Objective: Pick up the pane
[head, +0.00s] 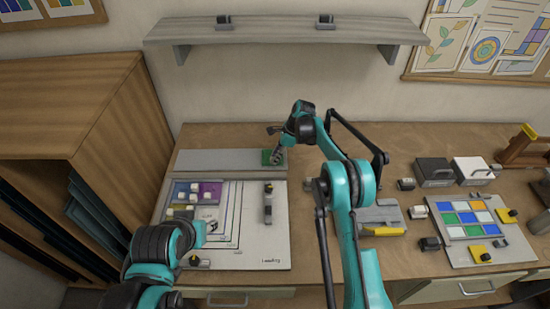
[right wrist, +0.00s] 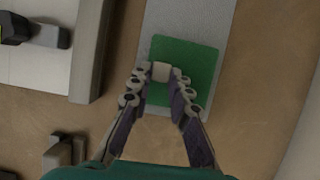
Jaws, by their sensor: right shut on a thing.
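The green pane (head: 267,158) is at the right end of a long grey strip (head: 215,161). In the right wrist view, the pane (right wrist: 196,60) is a flat green square with a small white block (right wrist: 161,72) on it. My right gripper (head: 278,148) is at the pane, and in the right wrist view its fingertips (right wrist: 160,78) close on the white block. I cannot tell whether the pane is lifted off the strip. My left gripper (head: 212,228) is over the white layout board, and its fingers are too small to make out.
The layout board (head: 275,245) carries a purple and blue tray (head: 179,186) with white blocks. A shelf (head: 290,31) hangs above.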

